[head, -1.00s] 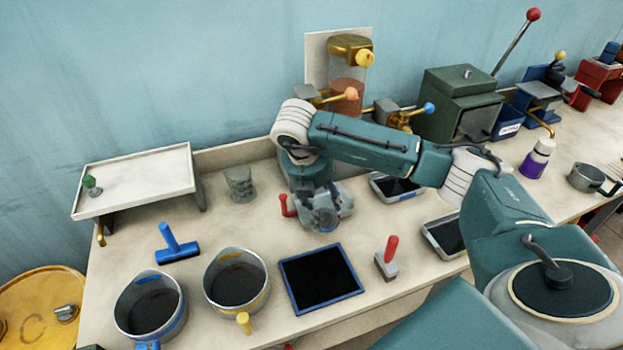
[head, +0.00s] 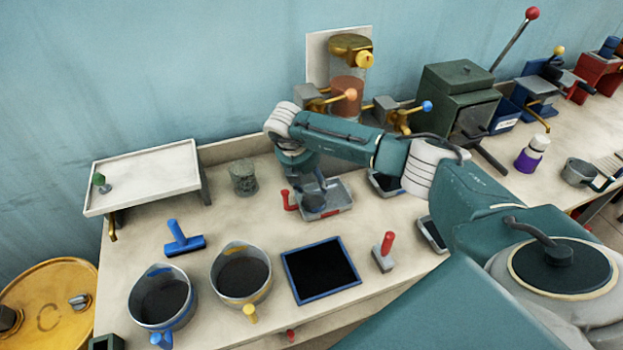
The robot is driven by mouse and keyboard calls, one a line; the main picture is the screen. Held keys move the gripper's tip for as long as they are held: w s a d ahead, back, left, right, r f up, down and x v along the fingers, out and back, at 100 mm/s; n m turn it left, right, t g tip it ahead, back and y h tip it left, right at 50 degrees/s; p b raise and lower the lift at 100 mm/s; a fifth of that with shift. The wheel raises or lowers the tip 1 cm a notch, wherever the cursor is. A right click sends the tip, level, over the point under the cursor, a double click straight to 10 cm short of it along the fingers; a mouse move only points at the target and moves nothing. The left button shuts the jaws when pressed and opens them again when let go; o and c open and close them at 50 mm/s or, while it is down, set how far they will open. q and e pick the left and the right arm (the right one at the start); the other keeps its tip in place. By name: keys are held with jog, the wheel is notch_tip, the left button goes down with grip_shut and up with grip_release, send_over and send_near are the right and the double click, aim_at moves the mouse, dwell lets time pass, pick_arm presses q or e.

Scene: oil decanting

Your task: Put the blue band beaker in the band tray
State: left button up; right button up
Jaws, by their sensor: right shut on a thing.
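My right gripper (head: 311,186) reaches down over a shallow grey tray (head: 340,200), which I take to be the band tray. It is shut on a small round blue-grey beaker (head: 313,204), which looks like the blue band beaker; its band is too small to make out. The beaker is at the tray's left part; I cannot tell whether it touches the tray floor. The wrist hides part of the tray's back. A red handle (head: 289,201) shows at the tray's left edge. My left gripper is not in view.
A blue-handled jug (head: 163,301) and yellow-handled jug (head: 241,277) stand in front, beside a dark blue-rimmed mat (head: 321,270). A red-handled tool (head: 383,254) stands right of it. A stone-like cup (head: 243,179) and raised white shelf (head: 145,180) are left of my gripper.

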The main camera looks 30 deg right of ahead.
jog(key=o, duration=1.3)
jog(key=shift+c, duration=0.2)
jog(key=o, duration=0.4)
jog(key=shift+o, duration=0.2)
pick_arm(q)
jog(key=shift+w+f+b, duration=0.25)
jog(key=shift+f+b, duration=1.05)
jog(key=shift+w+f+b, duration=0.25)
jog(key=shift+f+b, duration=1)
pick_arm(e)
jog(key=v, duration=1.2)
